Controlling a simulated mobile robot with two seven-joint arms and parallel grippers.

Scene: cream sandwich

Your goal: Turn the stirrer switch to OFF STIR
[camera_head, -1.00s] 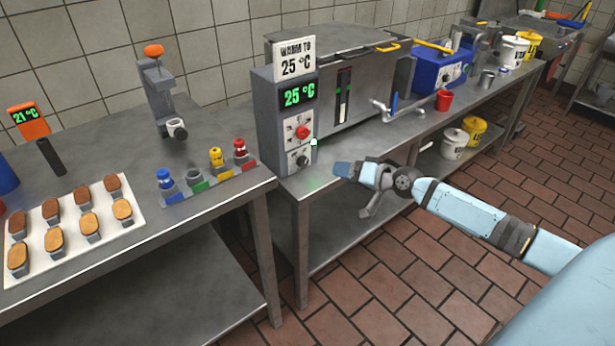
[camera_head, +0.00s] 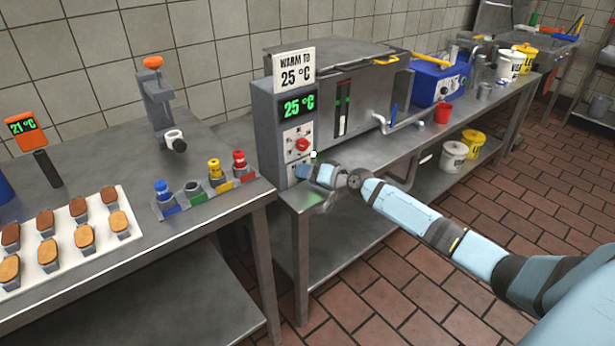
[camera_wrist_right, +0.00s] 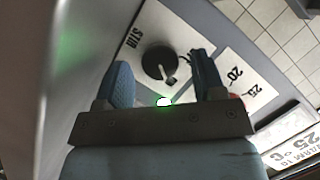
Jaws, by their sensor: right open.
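The stirrer switch is a round black knob (camera_wrist_right: 159,63) on a white plate marked STIR (camera_wrist_right: 130,38), seen close in the right wrist view. My right gripper (camera_head: 303,171) is at that plate. In the wrist view its two blue fingers (camera_wrist_right: 162,82) are open, one on each side of the knob's picture. The knob shows between and beyond them; I cannot tell whether they touch it. My left gripper is not in view.
A red knob (camera_head: 302,145) sits just above, under a display (camera_head: 298,104) reading 25 °C and a sign (camera_head: 294,68) reading WARM TO 25 °C. A bent pipe with a blue lever (camera_head: 393,117) stands to the right. Coloured bottles (camera_head: 214,169) stand on the left table.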

